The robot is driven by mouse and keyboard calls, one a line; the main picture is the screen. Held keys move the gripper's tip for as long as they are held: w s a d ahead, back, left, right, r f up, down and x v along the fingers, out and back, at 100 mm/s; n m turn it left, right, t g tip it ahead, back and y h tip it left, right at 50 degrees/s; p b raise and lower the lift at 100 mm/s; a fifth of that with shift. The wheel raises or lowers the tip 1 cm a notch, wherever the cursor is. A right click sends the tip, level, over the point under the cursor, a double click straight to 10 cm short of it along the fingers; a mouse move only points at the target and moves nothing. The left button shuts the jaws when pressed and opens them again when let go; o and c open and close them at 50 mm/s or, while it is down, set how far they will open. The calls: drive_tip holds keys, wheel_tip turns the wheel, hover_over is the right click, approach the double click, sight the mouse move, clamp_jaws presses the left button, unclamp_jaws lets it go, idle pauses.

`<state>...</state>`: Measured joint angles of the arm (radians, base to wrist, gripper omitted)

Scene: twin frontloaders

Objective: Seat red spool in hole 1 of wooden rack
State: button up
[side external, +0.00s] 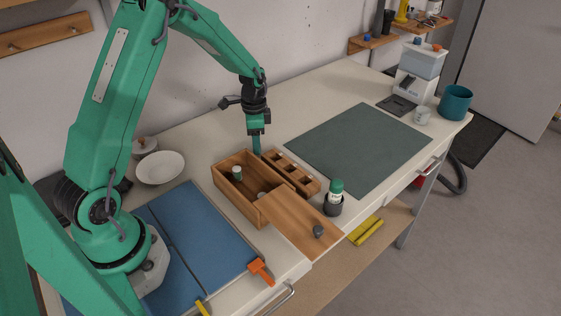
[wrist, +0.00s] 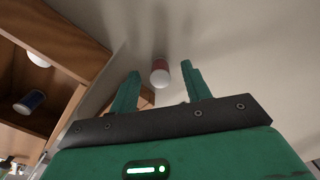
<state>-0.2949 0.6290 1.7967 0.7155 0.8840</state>
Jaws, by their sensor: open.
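The red spool (wrist: 160,73), with a white end face, shows in the wrist view on the pale tabletop, between and beyond my fingertips. I cannot make it out in the side view. My gripper (side external: 256,151) points down just behind the wooden box and the rack's far end. It is open and empty, its two green fingers spread in the wrist view (wrist: 161,70). The wooden rack (side external: 299,174) has a row of square holes that look dark and empty; it stands along the right side of the box.
The open wooden box (side external: 231,194) holds a green-and-white spool (side external: 237,172) and a blue spool (wrist: 31,101). Its lid (side external: 295,219) lies in front. A green-and-white bottle (side external: 336,188) stands in a dark cup right of the rack. A dark green mat (side external: 360,145) lies clear behind.

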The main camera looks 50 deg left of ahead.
drive_tip(key=shift+f, duration=0.8)
clamp_jaws()
drive_tip(key=shift+r, duration=0.15)
drive_tip(key=shift+r, duration=0.55)
drive_tip(key=r, duration=0.3)
drive_tip(key=shift+d+r, duration=0.1)
drive_tip(key=shift+d, duration=0.25)
drive_tip(key=s+d+r, duration=0.2)
drive_tip(key=d+r, duration=0.4)
drive_tip(key=d, duration=0.4)
drive_tip(key=shift+s+d+r, duration=0.2)
drive_tip(key=shift+s+d, duration=0.1)
drive_tip(key=shift+s, duration=0.1)
